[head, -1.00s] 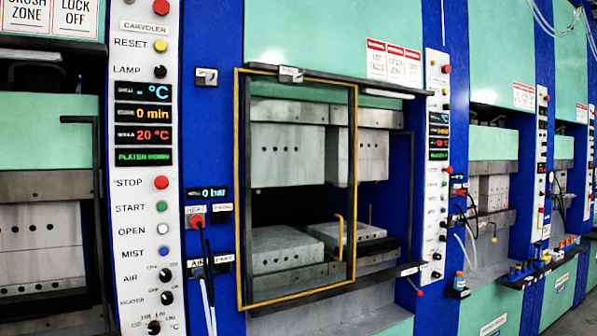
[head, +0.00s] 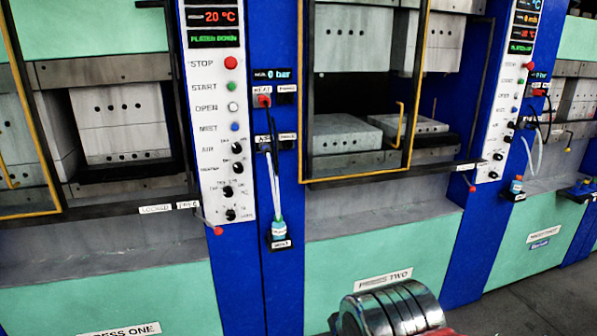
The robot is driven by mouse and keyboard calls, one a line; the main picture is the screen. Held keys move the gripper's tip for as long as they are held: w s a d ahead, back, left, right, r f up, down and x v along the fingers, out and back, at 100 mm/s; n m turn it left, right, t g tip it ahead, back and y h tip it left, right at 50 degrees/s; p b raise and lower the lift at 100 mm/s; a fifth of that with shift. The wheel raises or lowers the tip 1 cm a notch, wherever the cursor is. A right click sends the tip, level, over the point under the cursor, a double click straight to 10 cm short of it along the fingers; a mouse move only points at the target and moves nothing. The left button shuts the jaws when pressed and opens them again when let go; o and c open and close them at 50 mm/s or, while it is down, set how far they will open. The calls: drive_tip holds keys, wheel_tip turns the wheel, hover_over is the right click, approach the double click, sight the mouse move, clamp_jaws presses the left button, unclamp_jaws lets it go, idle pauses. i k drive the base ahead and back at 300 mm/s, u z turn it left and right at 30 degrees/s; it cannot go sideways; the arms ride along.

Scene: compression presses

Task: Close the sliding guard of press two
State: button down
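Press two stands right of centre in the head view, with its name plate (head: 384,278) on the green lower front. Its sliding guard (head: 355,177) is a dark frame with a yellow edge and a yellow upright handle (head: 401,125) near its right side. The guard stands across the left part of the opening; the right part, up to the dark post, is uncovered. The guard's top is cut off by the picture edge. Grey platen blocks (head: 362,133) show behind it. A ribbed metal cylinder, apparently part of my arm, shows at the bottom. My gripper's fingers are not visible.
Press one (head: 120,330) is at the left with its own yellow-edged guard (head: 45,140). A control panel (head: 222,120) stands between the presses. A small bottle (head: 279,230) and hoses hang beside it. A ledge (head: 395,174) runs under press two's guard. Grey floor shows lower right.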

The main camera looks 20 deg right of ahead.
sight(300, 2)
drive_tip(key=k, duration=1.15)
drive_tip(key=u, duration=0.55)
drive_tip(key=i, duration=2.15)
drive_tip(key=z, duration=0.15)
